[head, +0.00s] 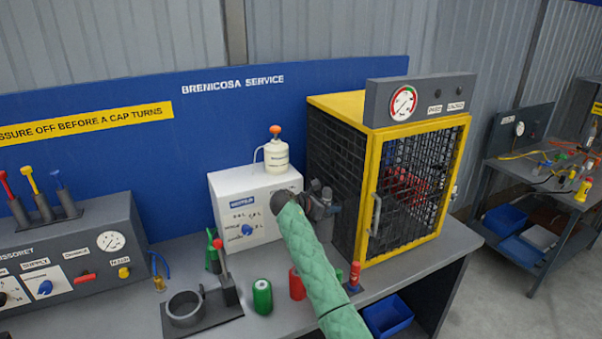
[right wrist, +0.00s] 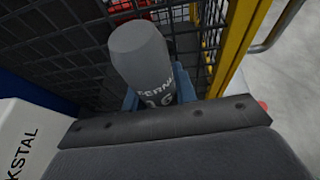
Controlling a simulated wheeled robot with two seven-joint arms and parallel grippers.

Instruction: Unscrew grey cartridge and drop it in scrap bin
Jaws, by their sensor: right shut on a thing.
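The grey cartridge (right wrist: 142,55), with pale lettering on its side, is held between the blue-grey fingers of my right gripper (right wrist: 160,95) in the right wrist view. In the head view my right gripper (head: 328,207) is above the bench, between the white box and the yellow-framed cage; the cartridge is hard to make out there. A blue bin (head: 388,316) sits low at the bench's front edge; I cannot tell whether it is the scrap bin. My left gripper is not in view.
The mesh cage (head: 405,190) stands close right of my right gripper, the white box (head: 240,205) to its left. Green (head: 262,296) and red (head: 297,284) cylinders and a ring clamp (head: 185,308) stand on the bench. A second bench (head: 540,175) is at far right.

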